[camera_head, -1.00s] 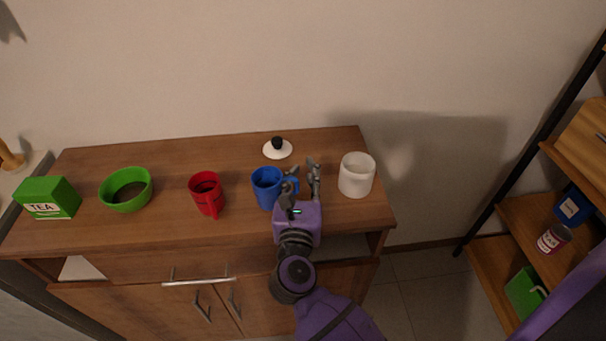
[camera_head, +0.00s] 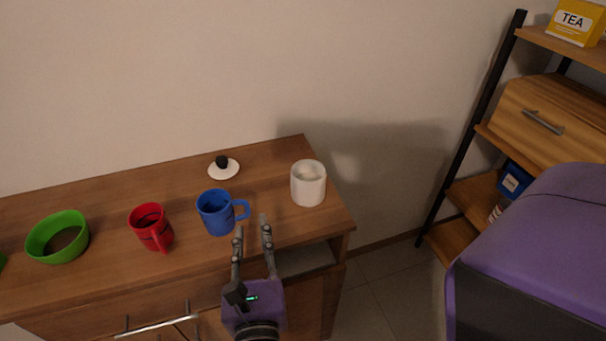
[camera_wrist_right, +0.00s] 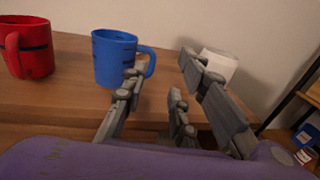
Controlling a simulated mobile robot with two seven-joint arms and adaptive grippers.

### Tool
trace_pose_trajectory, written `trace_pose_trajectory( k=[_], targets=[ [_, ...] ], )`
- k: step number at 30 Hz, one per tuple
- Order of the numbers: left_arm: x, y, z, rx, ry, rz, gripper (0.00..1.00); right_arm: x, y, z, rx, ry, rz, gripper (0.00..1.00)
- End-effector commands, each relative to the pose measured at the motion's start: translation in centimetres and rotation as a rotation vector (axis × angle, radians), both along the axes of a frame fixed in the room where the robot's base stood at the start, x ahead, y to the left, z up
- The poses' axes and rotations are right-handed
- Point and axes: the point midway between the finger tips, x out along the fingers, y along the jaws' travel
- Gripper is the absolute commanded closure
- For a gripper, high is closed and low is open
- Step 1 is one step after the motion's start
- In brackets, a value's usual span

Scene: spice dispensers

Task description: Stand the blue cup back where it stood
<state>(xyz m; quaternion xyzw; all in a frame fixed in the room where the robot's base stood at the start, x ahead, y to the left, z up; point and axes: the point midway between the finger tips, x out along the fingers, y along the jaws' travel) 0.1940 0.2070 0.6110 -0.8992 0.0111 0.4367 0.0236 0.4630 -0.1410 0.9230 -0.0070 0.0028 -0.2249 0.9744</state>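The blue cup (camera_head: 216,213) stands upright on the wooden cabinet top, between the red cup and the white canister, its handle pointing right. In the right wrist view the blue cup (camera_wrist_right: 112,60) stands just beyond the fingers, left of centre. My right gripper (camera_head: 253,222) is open and empty in front of the cup, near the cabinet's front edge. The right wrist view shows its fingers (camera_wrist_right: 165,75) spread apart with nothing between them; one finger overlaps the cup's lower right in the picture. My left gripper is not in view.
The red cup (camera_head: 151,228) stands left of the blue cup, and a green bowl (camera_head: 57,238) is farther left. The white canister (camera_head: 308,184) stands to the right. A white lid with a black knob (camera_head: 223,167) lies behind. A shelf rack (camera_head: 480,130) stands at the right.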

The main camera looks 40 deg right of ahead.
Motion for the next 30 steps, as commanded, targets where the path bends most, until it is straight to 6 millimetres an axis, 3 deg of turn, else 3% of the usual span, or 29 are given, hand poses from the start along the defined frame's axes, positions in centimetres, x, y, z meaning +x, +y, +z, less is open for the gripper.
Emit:
trace_pose_trajectory(
  k=[5, 8, 11, 14, 17, 20, 21, 24, 27, 28, 30],
  targets=[
    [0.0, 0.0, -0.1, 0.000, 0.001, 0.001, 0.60, 0.0, 0.0, 0.1, -0.008, 0.000, 0.000, 0.74],
    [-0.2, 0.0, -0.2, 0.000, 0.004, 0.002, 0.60, -0.3, -0.3, 0.0, -0.119, 0.020, 0.016, 0.74],
    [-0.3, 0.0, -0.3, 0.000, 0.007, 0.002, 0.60, -1.2, -0.3, -0.6, -0.434, 0.082, 0.069, 0.74],
    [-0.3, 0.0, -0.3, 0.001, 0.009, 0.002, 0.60, -2.7, 0.8, -3.0, -0.921, 0.201, 0.177, 0.74],
    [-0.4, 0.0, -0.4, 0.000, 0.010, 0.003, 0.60, -5.3, 2.1, -8.2, -1.450, 0.348, 0.343, 0.74],
    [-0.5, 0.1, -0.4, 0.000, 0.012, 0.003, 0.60, -10.0, 2.1, -15.9, -1.982, 0.500, 0.586, 0.74],
    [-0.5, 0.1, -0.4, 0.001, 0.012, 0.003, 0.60, -12.3, 1.5, -19.0, -2.177, 0.550, 0.699, 0.74],
    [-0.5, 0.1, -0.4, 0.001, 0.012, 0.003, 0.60, -17.9, -0.9, -25.1, -2.542, 0.628, 0.968, 0.74],
    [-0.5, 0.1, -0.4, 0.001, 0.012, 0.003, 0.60, -22.6, -3.5, -28.8, -2.776, 0.659, 1.202, 0.74],
    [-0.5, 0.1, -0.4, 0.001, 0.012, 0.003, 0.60, -23.8, -4.2, -29.6, 2.786, -0.654, -1.242, 0.74],
    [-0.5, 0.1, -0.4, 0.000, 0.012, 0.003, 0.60, -25.7, -5.5, -30.7, 2.663, -0.610, -1.247, 0.74]
  ],
)
